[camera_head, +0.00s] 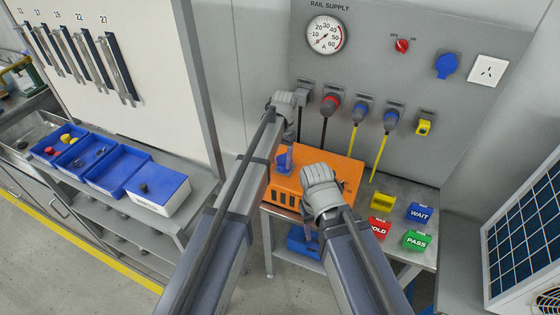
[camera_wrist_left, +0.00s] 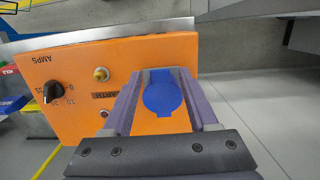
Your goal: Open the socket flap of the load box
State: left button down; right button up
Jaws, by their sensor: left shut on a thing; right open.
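The orange load box (camera_head: 330,178) stands on the bench below the grey panel; in the left wrist view its orange face (camera_wrist_left: 75,90) fills the left and middle. The round blue socket flap (camera_wrist_left: 163,95) lies between the two fingers of my left gripper (camera_wrist_left: 161,85), which is shut on it. In the head view, my left gripper (camera_head: 284,158) reaches down to the left part of the box. How far the flap is raised cannot be told. My right gripper (camera_head: 308,232) is open and empty, pointing down in front of the box; its fingers are partly hidden.
The box face has a black knob (camera_wrist_left: 53,92) and a brass-coloured post (camera_wrist_left: 101,74). WAIT (camera_head: 419,213), HOLD (camera_head: 380,227) and PASS (camera_head: 416,240) blocks stand right of the box. Plugs with cables hang on the panel behind. Blue bins (camera_head: 118,170) stand on the left shelf.

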aim_at(285, 158)
pick_arm(q)
jog(key=shift+w+d+r+g+y, duration=0.25)
jog(key=shift+w+r+g, duration=0.25)
jog(key=shift+w+g, duration=0.25)
jog(key=shift+s+r+g, duration=0.15)
jog(key=shift+r+g, duration=0.15)
jog(key=shift+g, duration=0.25)
jog(key=shift+a, duration=0.1)
jog(key=shift+c, duration=0.8)
grip_release()
jog(key=shift+r, duration=0.1)
jog(key=p+v, duration=0.7)
jog(key=shift+r, duration=0.25)
